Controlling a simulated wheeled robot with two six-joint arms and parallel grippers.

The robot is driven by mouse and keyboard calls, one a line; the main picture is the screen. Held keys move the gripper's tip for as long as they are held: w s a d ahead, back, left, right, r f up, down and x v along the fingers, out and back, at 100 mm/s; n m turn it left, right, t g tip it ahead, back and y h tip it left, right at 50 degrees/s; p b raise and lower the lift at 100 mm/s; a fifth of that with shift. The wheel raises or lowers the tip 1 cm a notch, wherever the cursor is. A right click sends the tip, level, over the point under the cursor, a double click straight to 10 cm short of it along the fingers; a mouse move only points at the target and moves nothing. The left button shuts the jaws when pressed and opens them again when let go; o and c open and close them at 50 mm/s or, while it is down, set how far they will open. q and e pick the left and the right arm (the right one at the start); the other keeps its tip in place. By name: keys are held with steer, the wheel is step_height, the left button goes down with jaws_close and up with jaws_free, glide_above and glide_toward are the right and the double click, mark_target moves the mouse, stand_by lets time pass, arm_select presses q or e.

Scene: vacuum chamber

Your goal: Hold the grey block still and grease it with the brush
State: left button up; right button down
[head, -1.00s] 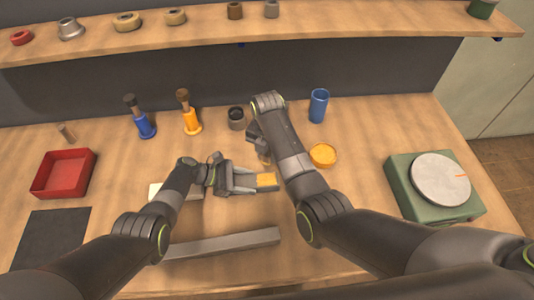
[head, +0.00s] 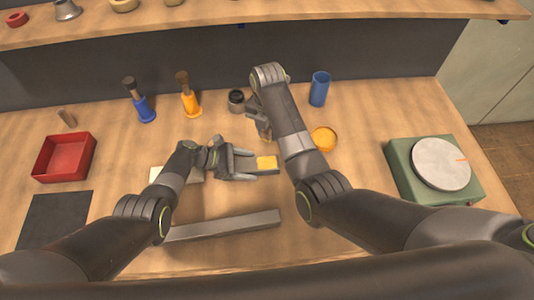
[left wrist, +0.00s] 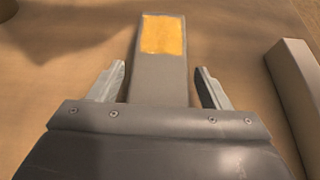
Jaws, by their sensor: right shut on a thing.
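The grey block (head: 262,170) lies on the table with a yellow grease patch (head: 266,162) on its far end. It also shows in the left wrist view (left wrist: 160,78), where grease covers its far upper part. My left gripper (head: 246,166) is around the block's near end. Its fingers stand apart from the block, with a gap on each side. My right gripper (head: 262,128) is beyond the block, shut on the brush, which my right arm mostly hides. The round yellow grease dish (head: 324,138) is right of my right arm.
A long grey bar (head: 225,224) lies in front of the block. A red tray (head: 50,172), a dark mat (head: 52,220), and blue and yellow upright holders (head: 144,112) stand left. A blue cup (head: 319,90) is behind, a green turntable (head: 440,168) right.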

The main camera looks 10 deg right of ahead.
arm_select(q)
steer(key=shift+o, duration=0.5)
steer(key=shift+a+r, duration=0.2)
steer(key=shift+a, duration=0.2)
steer(key=v, duration=1.1)
